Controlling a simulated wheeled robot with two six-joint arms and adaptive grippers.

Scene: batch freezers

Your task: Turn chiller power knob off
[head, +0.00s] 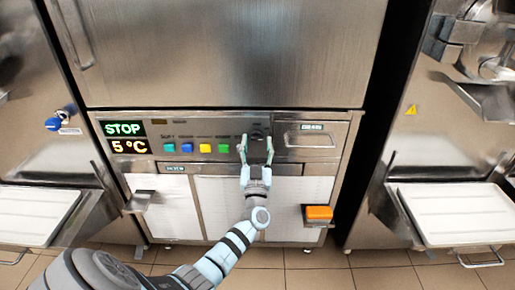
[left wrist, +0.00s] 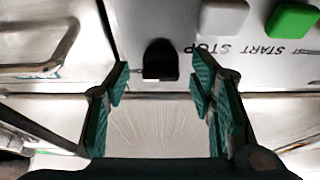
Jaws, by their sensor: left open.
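The chiller power knob is a black knob (left wrist: 160,60) on the steel panel. In the left wrist view it sits between and just ahead of my open fingertips (left wrist: 160,82), with a gap on both sides. In the head view my left gripper (head: 257,150) is open in front of the panel, with the dark knob (head: 258,132) between and beyond its tips. My right gripper is not in view.
A display (head: 125,129) reads STOP and 5 °C. Several coloured buttons (head: 205,148) lie left of my gripper. A handle (head: 310,140) is to its right. An orange block (head: 318,213) is on a low ledge. White trays (head: 455,215) stand at both sides.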

